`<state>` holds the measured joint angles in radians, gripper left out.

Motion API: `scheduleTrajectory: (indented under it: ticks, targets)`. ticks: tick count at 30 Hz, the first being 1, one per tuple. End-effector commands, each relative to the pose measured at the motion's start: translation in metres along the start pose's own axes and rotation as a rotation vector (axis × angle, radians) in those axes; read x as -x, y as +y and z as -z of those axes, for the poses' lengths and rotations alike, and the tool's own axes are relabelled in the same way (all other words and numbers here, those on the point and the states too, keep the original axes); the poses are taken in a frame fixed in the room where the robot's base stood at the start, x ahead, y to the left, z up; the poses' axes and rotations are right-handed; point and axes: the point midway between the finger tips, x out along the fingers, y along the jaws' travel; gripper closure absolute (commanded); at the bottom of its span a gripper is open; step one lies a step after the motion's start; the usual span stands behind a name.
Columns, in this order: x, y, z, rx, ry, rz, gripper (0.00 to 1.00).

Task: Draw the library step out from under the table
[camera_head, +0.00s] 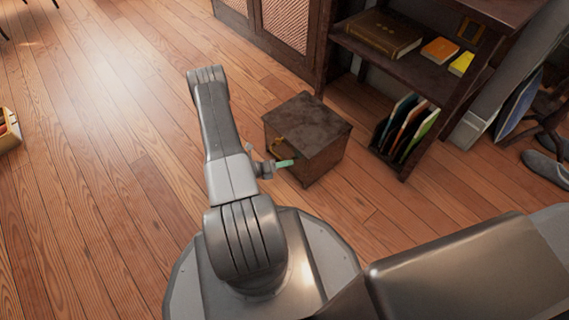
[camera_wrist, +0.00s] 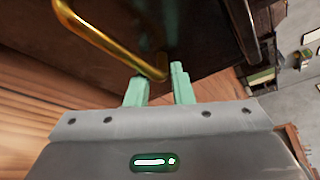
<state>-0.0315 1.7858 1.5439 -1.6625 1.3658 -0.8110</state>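The library step (camera_head: 312,122) is a dark brown wooden block on the floor, in front of the dark furniture. A brass handle (camera_head: 277,146) is on its near left side. The handle (camera_wrist: 108,40) shows large in the wrist view as a bent gold bar. My gripper (camera_head: 288,163) is low beside the step, just below the handle. In the wrist view its two pale green fingers (camera_wrist: 160,84) stand apart with a gap between them. The handle's lower corner lies at the fingertips; whether it touches them I cannot tell.
A dark shelf unit (camera_head: 405,65) with books stands behind and right of the step. Upright folders (camera_head: 405,130) stand on its low shelf. Grey shoes (camera_head: 548,168) lie at the far right. A box (camera_head: 9,130) is at the left edge. The floor (camera_head: 100,180) left of my arm is clear.

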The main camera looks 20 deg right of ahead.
Motion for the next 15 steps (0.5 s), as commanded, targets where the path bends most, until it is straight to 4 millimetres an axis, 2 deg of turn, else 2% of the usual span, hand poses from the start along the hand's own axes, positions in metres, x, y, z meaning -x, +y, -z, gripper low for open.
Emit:
scheduleTrajectory:
  ticks: [1,3,15]
  targets:
    - [0.0003,-0.0006,-0.0015,-0.002,-0.002,0.001,0.7]
    - [0.0002,-0.0004,-0.0014,-0.002,-0.002,0.001,0.56]
    - [0.0052,-0.0002,-0.0012,0.001,-0.002,-0.001,0.56]
